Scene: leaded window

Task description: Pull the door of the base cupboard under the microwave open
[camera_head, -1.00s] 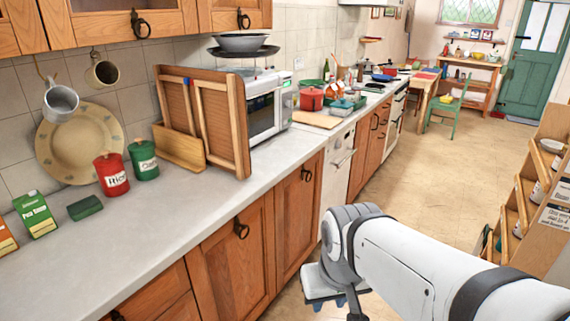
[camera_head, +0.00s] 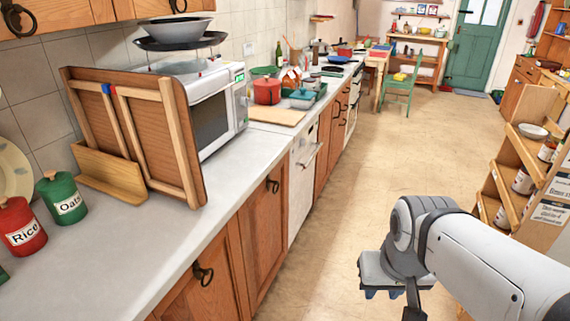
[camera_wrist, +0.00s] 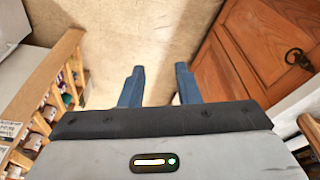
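The microwave (camera_head: 212,118) stands on the worktop behind a wooden rack. Below it is a wooden base cupboard door (camera_head: 264,236), shut, with a dark ring handle (camera_head: 273,185) near its top. My gripper (camera_head: 383,294) is low over the floor, well to the right of this door and apart from it. In the wrist view my gripper (camera_wrist: 160,86) is open, with nothing between its two blue fingers. A wooden cupboard front (camera_wrist: 270,45) with a dark ring handle (camera_wrist: 298,59) shows at the upper right there; I cannot tell which cupboard it is.
The pale floor (camera_head: 340,215) between the cupboards and my gripper is clear. A white appliance (camera_head: 302,180) stands beyond the cupboard door. A wooden shelf unit with cans (camera_head: 530,165) stands on the right. Another cupboard door (camera_head: 207,291) is nearer on the left.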

